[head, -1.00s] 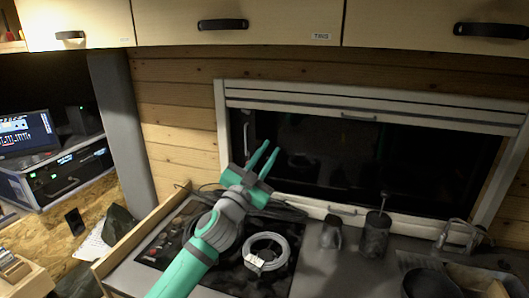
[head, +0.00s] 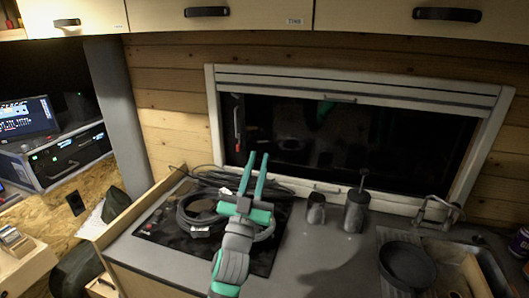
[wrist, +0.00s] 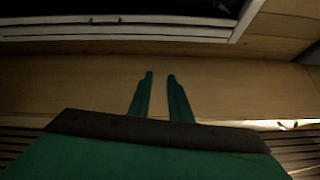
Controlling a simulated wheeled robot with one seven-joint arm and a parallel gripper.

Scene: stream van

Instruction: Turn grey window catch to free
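A white-framed window (head: 210,100) with dark glass is in the wall ahead in the head view. A slim upright fitting (head: 238,122) is at its left inner side, and a small low handle (head: 328,189) is on its bottom rail. I cannot tell for sure which is the grey catch or how it is turned. My gripper (head: 256,154) is open and empty, its teal fingers parallel and a little apart. In the head view it overlaps the window's lower left part; contact is not visible. The wrist view shows the fingers (wrist: 160,75) against plain wood, with a white frame edge (wrist: 120,32) above.
Coiled cables (head: 195,212) lie on a dark hob panel below my arm. Overhead cupboards (head: 260,14) hang above the window. The counter front is partly clear.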

